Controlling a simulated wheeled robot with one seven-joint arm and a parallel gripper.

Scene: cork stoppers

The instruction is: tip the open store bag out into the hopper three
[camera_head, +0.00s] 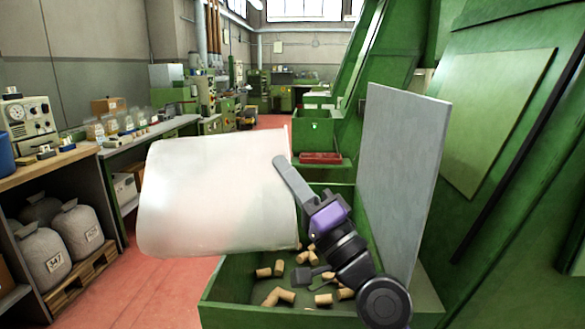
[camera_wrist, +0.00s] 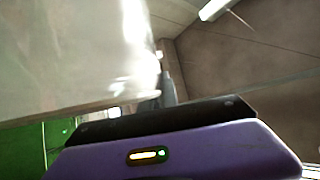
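A pale, translucent bag (camera_head: 215,195) lies tilted on its side in mid-air, left of and partly above a green hopper (camera_head: 232,298). My gripper (camera_head: 284,168) is at the bag's right edge, with one grey finger showing against it; it appears shut on the bag, as nothing else holds it up. The bag's wall also fills the upper left of the wrist view (camera_wrist: 65,55). Several cork stoppers (camera_head: 280,296) lie loose on the hopper floor, below my gripper. I cannot see into the bag. No number shows on the hopper.
A grey upright panel (camera_head: 400,180) stands at the hopper's right, close to my arm. A red tray (camera_head: 321,158) is behind. Several full sacks (camera_head: 77,233) sit under a wooden bench (camera_head: 55,160) at left. Red floor (camera_head: 150,285) is clear between.

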